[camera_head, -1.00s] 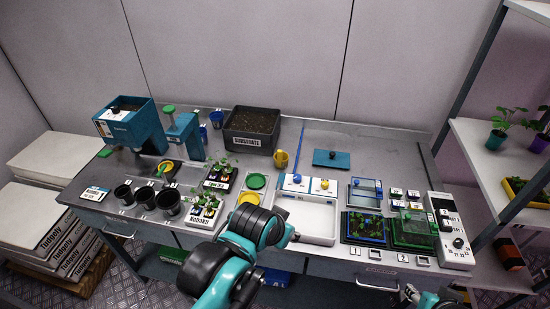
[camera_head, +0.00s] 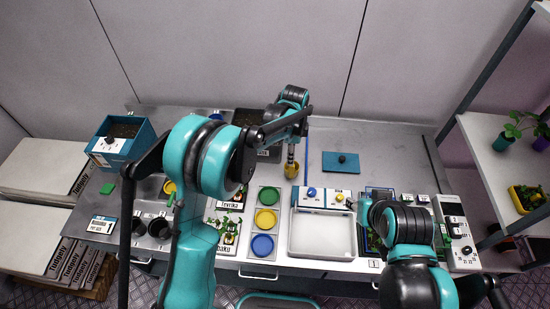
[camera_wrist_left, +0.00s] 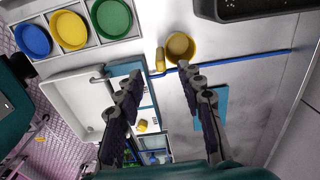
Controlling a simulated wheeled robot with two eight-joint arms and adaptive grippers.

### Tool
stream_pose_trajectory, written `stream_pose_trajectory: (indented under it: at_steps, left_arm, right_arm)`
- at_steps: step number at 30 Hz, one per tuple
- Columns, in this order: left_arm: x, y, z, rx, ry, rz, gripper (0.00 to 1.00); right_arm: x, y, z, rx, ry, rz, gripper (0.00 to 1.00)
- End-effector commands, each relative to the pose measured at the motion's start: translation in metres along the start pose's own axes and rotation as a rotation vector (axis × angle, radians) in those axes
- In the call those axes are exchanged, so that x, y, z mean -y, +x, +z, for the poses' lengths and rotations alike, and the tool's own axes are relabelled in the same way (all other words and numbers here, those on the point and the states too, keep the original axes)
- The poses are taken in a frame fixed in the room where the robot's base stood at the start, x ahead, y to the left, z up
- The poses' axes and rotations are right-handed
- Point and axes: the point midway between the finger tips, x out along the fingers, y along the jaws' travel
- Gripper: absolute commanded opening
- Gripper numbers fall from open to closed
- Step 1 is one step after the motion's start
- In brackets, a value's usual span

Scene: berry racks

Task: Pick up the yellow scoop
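The yellow scoop (camera_head: 291,169) stands on the grey table in front of the substrate bin in the head view. In the left wrist view the yellow scoop (camera_wrist_left: 181,47) shows as a round cup with a handle on its left side, just beyond my fingertips. My left gripper (camera_head: 291,150) is above the scoop. In the left wrist view my left gripper (camera_wrist_left: 160,72) has its two fingers apart with nothing between them. My right arm is at the lower right of the head view; its gripper cannot be made out.
The substrate bin (camera_head: 271,154) stands behind the scoop, partly hidden by my arm. A blue bar (camera_head: 306,150) lies beside the scoop. A white tray (camera_head: 293,240) and a rack of coloured dishes (camera_head: 251,212) are in front. A blue plate (camera_head: 341,168) lies to the right.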

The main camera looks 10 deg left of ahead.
Motion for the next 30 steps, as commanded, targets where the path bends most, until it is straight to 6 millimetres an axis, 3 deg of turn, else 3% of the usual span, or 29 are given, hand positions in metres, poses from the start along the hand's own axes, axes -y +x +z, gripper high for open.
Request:
stream_pose_trajectory:
  at_steps: [11, 18, 28, 30]
  left_arm:
    - [0.001, 0.039, -0.006, 0.003, 0.029, 0.010, 0.38]
    - [0.000, 0.075, -0.011, 0.003, 0.028, 0.010, 0.38]
    - [0.000, 0.083, -0.011, 0.003, 0.027, 0.009, 0.38]
    - [0.000, 0.083, -0.011, 0.003, 0.027, 0.009, 0.22]
  right_arm:
    - [0.000, 0.001, 0.001, 0.000, 0.000, 0.000, 0.40]
    - [0.000, 0.003, 0.002, 0.000, 0.000, 0.000, 0.40]
    - [0.000, 0.003, 0.002, 0.000, 0.000, 0.000, 0.40]
    - [0.000, 0.003, 0.002, 0.000, 0.000, 0.000, 0.40]
